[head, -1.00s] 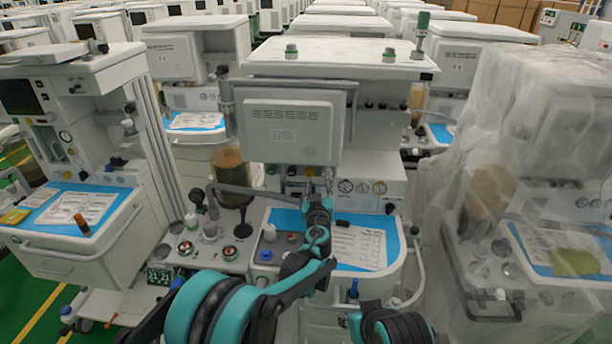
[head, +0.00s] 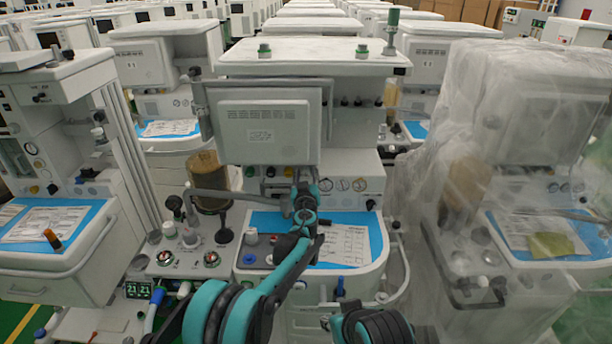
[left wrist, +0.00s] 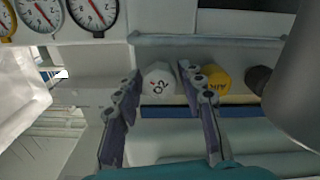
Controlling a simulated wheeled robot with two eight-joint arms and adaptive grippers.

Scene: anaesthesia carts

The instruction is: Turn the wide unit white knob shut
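The white knob (left wrist: 158,84), marked O2, is on the front of the wide unit (head: 350,163). In the left wrist view it lies between the two fingers of my left gripper (left wrist: 159,72). The fingers are apart, one on each side, with a visible gap to the knob's left; whether the right finger touches it I cannot tell. A yellow knob (left wrist: 215,80) marked AIR is just right of the right finger. In the head view my left gripper (head: 303,178) reaches the panel below the grey monitor and hides the white knob.
A dark knob (left wrist: 258,80) is beyond the yellow one. Gauges (left wrist: 93,12) are at the upper left. A blue work surface with a paper sheet (head: 345,245) lies under my left arm. A plastic-covered cart (head: 520,130) stands at right, another cart (head: 60,180) at left.

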